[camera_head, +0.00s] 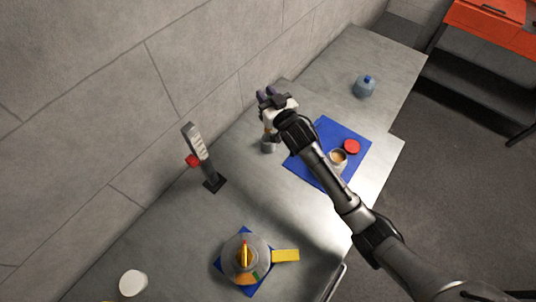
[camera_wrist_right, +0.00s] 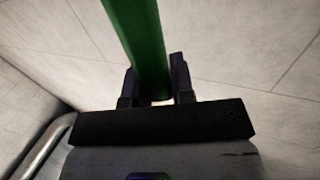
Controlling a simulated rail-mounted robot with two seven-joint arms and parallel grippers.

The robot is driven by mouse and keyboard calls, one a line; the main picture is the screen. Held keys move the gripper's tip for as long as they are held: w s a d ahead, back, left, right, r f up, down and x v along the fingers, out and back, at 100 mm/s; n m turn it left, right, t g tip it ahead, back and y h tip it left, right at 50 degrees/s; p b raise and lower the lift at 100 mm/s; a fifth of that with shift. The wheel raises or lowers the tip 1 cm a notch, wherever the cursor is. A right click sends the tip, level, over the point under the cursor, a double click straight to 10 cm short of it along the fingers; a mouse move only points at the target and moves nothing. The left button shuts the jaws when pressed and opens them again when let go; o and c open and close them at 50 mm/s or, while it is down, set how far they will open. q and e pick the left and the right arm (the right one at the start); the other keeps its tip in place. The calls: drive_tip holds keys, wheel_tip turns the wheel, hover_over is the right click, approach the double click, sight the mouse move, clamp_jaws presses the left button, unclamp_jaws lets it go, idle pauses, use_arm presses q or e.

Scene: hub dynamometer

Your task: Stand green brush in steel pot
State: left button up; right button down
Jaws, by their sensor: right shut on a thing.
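My right gripper (camera_head: 266,94) is over the far side of the workbench near the wall. In the right wrist view it also shows (camera_wrist_right: 156,88), with its two fingers shut on the green brush (camera_wrist_right: 138,40). Only a green length of the brush shows there, running up out of the picture. In the head view the brush is mostly hidden by the gripper. The steel pot (camera_head: 268,147) stands on the bench just below the gripper, partly hidden. Whether the brush touches the pot I cannot tell. My left gripper is out of view.
A blue mat (camera_head: 361,142) carries a cup (camera_head: 338,157) and a red disc (camera_head: 351,146). A stand with a red knob (camera_head: 193,160) is to the left. A round device with a yellow handle (camera_head: 285,255) is in front. A blue bottle (camera_head: 364,88) stands farther back.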

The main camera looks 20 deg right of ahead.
use_arm(q)
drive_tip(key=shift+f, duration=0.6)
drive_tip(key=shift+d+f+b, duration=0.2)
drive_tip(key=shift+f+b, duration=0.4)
drive_tip(key=shift+b, duration=0.25)
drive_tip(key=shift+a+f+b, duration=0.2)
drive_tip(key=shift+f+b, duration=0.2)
use_arm(e)
wheel_tip(320, 180, down, 12)
drive_tip(key=shift+w+d, duration=0.15)
drive_tip(key=shift+w, duration=0.3)
drive_tip(key=shift+f, duration=0.1)
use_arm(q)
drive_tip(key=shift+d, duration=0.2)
use_arm(e)
drive_tip(key=c, duration=1)
unclamp_jaws()
